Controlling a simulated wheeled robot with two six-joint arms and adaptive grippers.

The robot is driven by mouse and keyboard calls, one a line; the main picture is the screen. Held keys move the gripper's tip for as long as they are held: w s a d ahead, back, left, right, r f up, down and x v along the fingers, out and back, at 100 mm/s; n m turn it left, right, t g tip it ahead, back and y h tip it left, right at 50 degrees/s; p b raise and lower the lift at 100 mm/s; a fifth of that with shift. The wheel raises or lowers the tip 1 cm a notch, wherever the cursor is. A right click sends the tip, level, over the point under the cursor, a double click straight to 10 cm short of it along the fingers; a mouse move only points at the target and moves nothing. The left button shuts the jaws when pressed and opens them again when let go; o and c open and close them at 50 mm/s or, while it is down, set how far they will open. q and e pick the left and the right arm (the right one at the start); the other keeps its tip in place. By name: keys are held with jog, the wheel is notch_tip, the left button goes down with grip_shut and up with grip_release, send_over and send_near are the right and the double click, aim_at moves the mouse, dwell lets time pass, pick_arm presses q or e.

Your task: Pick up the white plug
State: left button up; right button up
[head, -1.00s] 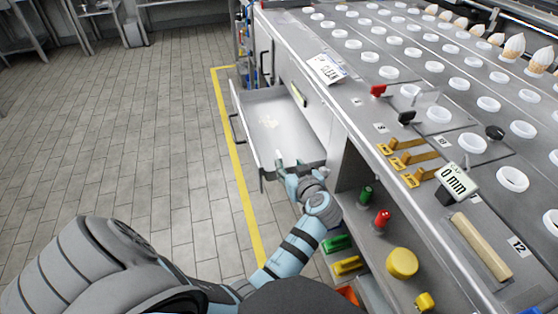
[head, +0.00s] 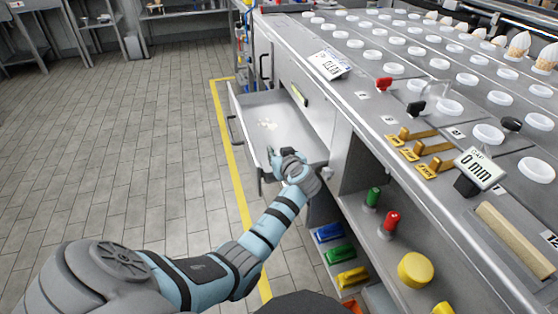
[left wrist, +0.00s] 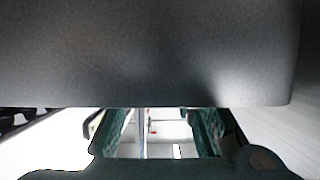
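Small pale pieces (head: 267,124) lie on the floor of the open drawer (head: 285,108) in the head view. They are too small to tell whether one is the white plug. My left gripper (head: 279,153) is over the near end of the drawer, nearer to me than the pale pieces. In the left wrist view my two dark green fingers (left wrist: 160,135) stand apart with a bright gap between them. I see nothing clearly held there. A big grey surface fills the top of that view. My right gripper is not in view.
The drawer's walls surround the gripper's area. A shelf below holds green (head: 373,196) and red (head: 391,220) pieces. The floor at left is clear.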

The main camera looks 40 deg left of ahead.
pick_arm(q)
grip_shut()
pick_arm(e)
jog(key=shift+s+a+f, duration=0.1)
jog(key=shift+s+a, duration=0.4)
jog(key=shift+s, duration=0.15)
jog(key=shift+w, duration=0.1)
